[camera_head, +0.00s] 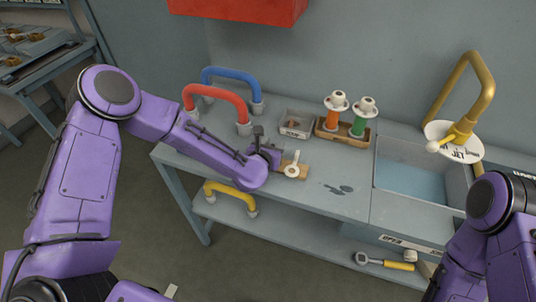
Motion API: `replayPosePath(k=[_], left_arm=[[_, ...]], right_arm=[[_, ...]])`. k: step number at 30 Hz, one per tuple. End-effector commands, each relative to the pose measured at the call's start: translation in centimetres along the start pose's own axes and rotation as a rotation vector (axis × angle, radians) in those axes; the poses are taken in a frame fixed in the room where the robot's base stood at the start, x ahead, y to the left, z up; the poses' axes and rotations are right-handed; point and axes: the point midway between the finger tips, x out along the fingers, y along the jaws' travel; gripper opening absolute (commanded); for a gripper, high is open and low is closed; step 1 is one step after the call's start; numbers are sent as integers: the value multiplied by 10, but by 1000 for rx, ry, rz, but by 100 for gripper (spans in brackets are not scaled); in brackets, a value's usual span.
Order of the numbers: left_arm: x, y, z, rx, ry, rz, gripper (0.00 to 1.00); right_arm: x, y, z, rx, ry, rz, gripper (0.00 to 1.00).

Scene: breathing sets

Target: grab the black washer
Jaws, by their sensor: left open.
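My left gripper (267,147) is open above the workbench (325,203), with its dark jaws just left of a white ring-ended part (293,170) on a small wooden board (303,174). I cannot make out a black washer for certain. Small dark flat shapes (339,189) lie on the bench right of the board; I cannot tell if they are a part or a stain. Anything directly behind the jaws is hidden. My right arm shows at the right edge, but its gripper is out of view.
Red (217,91) and blue (232,74) curved pipes stand behind my left forearm. A small clear box (295,124) and a wooden stand (342,133) with orange and green pieces are at the back. A sink (410,181) and gold faucet (470,75) are right.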

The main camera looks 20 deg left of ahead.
Motion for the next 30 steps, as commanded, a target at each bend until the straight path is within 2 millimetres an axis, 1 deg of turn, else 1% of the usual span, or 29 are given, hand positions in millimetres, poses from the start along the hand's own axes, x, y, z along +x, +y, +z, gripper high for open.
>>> replayPosePath(k=[3,4,5,6,7,8,20,23,25,27,28,29,30], left_arm=[[0,0,-1,0,0,0,43],[0,0,-1,0,0,0,39],[0,0,-1,0,0,0,30],[0,0,-1,0,0,0,16],[0,0,-1,0,0,0,7],[0,0,-1,0,0,0,0],[-1,1,0,0,1,1,0],[-3,1,6,-1,0,2,0],[-6,1,15,-2,-3,3,0],[-12,1,29,-3,-4,1,0],[-18,-1,32,-3,-3,0,0],[-26,-3,35,-3,-3,-1,0],[-39,-7,42,-3,-3,-3,0]], right_arm=[[1,0,0,0,0,0,43],[1,0,0,0,0,0,43],[1,0,0,0,0,0,43],[1,0,0,0,0,0,43],[1,0,0,0,0,0,43],[1,0,0,0,0,0,43],[1,0,0,0,0,0,43],[2,0,1,0,0,0,43],[3,0,1,0,0,0,43],[5,0,2,0,0,0,43],[7,-1,3,0,0,0,43],[9,-1,4,0,0,0,43],[12,-1,5,0,0,0,43]])
